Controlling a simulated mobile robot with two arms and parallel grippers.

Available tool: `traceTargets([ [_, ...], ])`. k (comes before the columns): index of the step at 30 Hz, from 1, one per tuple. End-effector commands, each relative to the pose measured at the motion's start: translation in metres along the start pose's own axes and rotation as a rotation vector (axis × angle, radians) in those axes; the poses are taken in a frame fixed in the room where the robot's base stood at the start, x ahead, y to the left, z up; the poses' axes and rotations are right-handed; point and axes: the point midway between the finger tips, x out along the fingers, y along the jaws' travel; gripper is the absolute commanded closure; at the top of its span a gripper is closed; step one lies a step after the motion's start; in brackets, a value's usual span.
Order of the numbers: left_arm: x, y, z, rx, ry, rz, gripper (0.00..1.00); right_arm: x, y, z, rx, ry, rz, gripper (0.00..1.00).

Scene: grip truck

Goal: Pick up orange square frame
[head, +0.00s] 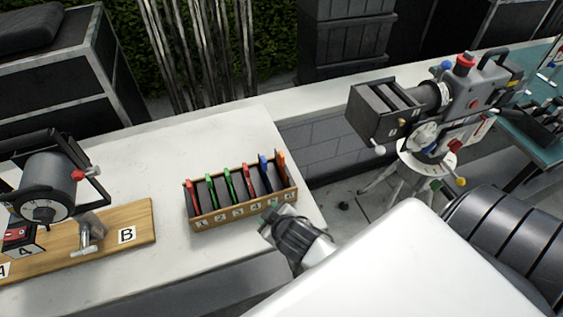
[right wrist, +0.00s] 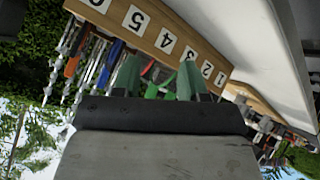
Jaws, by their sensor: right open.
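The orange square frame (head: 282,166) stands upright in the last slot at the right end of a numbered wooden rack (head: 215,217). Only its upper part shows above the rack. In the right wrist view the orange frame (right wrist: 72,66) is at the upper left, beside a blue frame (right wrist: 105,63). My right gripper (head: 272,213) is open and empty, close to the front of the rack near its right-hand numbers, apart from the orange frame. Its two fingers (right wrist: 158,80) show in the right wrist view. My left gripper is not in view.
Red, green and blue frames (head: 264,170) fill the other slots, close together. A wooden board (head: 140,212) marked A and B with a device (head: 47,185) lies left. The white table (head: 150,160) is clear behind the rack. A camera on a tripod (head: 450,105) stands right.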

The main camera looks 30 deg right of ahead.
Motion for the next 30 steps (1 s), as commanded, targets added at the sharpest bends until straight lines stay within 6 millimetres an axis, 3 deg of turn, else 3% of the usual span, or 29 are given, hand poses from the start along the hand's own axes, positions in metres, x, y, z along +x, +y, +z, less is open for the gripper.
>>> traceTargets([
  [1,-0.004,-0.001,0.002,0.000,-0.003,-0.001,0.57,0.002,0.011,-0.032,-0.055,0.115,0.037,0.57],
  [4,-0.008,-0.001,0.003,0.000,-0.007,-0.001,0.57,0.003,0.023,-0.091,-0.181,0.358,0.093,0.57],
  [9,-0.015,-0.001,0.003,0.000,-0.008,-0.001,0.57,-0.016,0.018,-0.190,-0.516,0.822,0.105,0.57],
  [13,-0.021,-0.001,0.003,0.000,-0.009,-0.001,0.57,-0.036,-0.008,-0.232,-0.875,1.122,0.002,0.57],
  [16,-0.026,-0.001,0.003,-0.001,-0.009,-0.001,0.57,-0.040,-0.024,-0.234,-1.193,1.253,-0.141,0.57],
  [20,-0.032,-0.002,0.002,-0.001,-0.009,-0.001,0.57,-0.026,-0.020,-0.208,-1.627,1.243,-0.401,0.57],
  [23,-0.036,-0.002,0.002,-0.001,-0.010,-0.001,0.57,-0.007,0.012,-0.178,-1.926,1.081,-0.624,0.57],
  [24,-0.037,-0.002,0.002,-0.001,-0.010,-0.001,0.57,0.000,0.031,-0.167,-2.024,0.985,-0.710,0.57],
  [30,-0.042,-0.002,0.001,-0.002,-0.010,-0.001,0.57,0.013,0.129,-0.130,-2.280,0.471,-1.017,0.57],
])
